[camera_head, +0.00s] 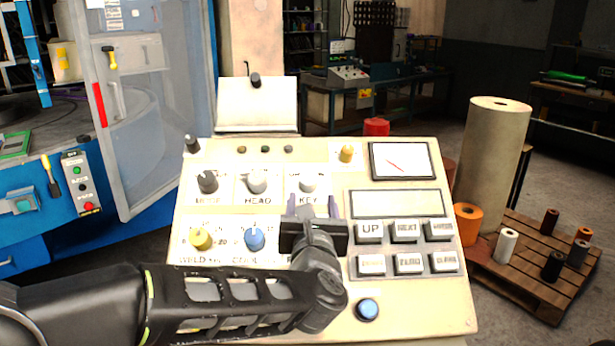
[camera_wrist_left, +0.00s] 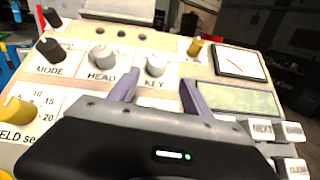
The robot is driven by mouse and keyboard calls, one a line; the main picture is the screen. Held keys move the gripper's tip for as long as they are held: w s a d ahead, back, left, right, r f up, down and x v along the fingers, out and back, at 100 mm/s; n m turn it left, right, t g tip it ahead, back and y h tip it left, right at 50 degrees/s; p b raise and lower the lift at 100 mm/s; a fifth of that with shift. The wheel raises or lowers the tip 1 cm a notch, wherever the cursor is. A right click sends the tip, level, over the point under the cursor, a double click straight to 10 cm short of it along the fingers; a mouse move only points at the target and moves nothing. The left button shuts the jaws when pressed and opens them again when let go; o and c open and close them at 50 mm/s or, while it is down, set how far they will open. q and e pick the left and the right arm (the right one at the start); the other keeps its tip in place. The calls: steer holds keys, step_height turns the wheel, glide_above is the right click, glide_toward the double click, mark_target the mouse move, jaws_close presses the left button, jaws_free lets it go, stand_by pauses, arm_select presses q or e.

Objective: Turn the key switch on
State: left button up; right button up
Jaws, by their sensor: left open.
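The key switch (camera_head: 308,184) is a light grey knob above the label KEY on the cream control panel (camera_head: 320,155). It also shows in the left wrist view (camera_wrist_left: 155,66), between and beyond the fingertips. My left gripper (camera_head: 313,208) is open, with its two purple fingers pointing at the key switch from just below it in the picture. The left wrist view shows the fingers (camera_wrist_left: 160,85) apart and empty; I cannot tell whether either touches the knob. My right gripper is not in view.
The HEAD knob (camera_head: 257,182) and dark MODE knob (camera_head: 207,182) sit left of the key switch. Below are a yellow knob (camera_head: 200,238) and a blue knob (camera_head: 254,237). Push buttons (camera_head: 405,231), a display (camera_head: 397,204) and a meter (camera_head: 402,160) lie to the right.

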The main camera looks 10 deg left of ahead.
mark_target(309, 183)
arm_select(q)
steer(key=shift+w+a+r+n, duration=0.2)
steer(key=shift+w+a+n, duration=0.15)
steer(key=shift+n, duration=0.25)
steer(key=shift+s+d+r, duration=0.1)
steer(key=shift+s, duration=0.1)
steer(key=p+x, duration=0.2)
steer(key=x, duration=0.5)
steer(key=shift+r, duration=0.15)
steer(key=shift+w+p, duration=0.3)
steer(key=shift+w, duration=0.15)
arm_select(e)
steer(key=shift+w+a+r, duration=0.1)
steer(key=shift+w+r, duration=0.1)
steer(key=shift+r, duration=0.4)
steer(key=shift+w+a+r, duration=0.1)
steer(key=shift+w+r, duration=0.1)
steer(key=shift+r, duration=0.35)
arm_select(q)
jaws_close()
